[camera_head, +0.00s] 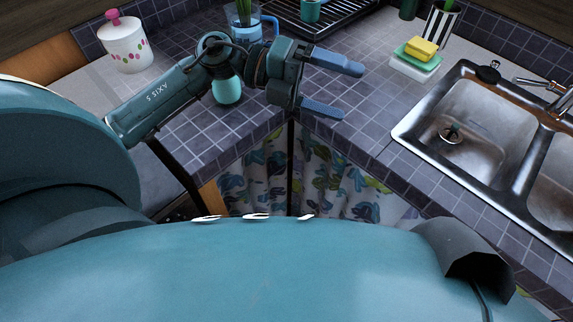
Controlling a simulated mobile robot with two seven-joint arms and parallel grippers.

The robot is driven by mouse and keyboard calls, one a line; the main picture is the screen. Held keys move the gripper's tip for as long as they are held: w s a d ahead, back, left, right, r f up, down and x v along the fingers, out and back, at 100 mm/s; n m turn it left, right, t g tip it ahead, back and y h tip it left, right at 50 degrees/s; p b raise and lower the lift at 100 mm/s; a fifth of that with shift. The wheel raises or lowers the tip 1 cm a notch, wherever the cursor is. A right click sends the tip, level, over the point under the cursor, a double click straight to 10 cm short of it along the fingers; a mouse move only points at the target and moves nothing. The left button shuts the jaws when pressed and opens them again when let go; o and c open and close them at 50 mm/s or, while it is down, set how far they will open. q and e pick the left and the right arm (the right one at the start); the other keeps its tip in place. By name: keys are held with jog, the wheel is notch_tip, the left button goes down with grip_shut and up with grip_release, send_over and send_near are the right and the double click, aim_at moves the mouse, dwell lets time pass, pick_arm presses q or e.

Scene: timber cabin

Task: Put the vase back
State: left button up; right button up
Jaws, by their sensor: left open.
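My left gripper (350,91) is open and empty, with its two blue fingers apart above the tiled counter near the corner. A small rounded teal object (227,92), which may be the vase, shows just below my left wrist. The arm hides its upper part, so I cannot tell its full shape. A blue-rimmed glass container with a green plant (246,27) stands behind my left wrist, partly covered by it. My right gripper is not in view.
A white dotted jar with a pink knob (126,42) stands at back left. A dark dish rack (335,18) holds a teal cup (310,10). Sponges (421,48) lie left of a steel double sink (470,115). A patterned curtain (300,175) hangs below the counter edge.

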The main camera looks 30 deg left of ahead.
pick_arm(q)
notch_tip(320, 180, down, 11)
jog(key=w+a+n+t+y, duration=0.15)
jog(key=n+t+y, duration=0.55)
jog(key=n+t, duration=1.2)
jog(key=s+f+n+g+y, duration=0.3)
jog(key=s+f+n+g, duration=0.2)
jog(key=f, duration=0.4)
jog(key=s+f+n+g+y, duration=0.3)
jog(key=s+f+n+g, duration=0.3)
jog(key=s+f+n, duration=0.2)
jog(key=shift+a+f+n, duration=0.2)
jog(key=shift+f+n, duration=0.2)
jog(key=shift+f, duration=0.5)
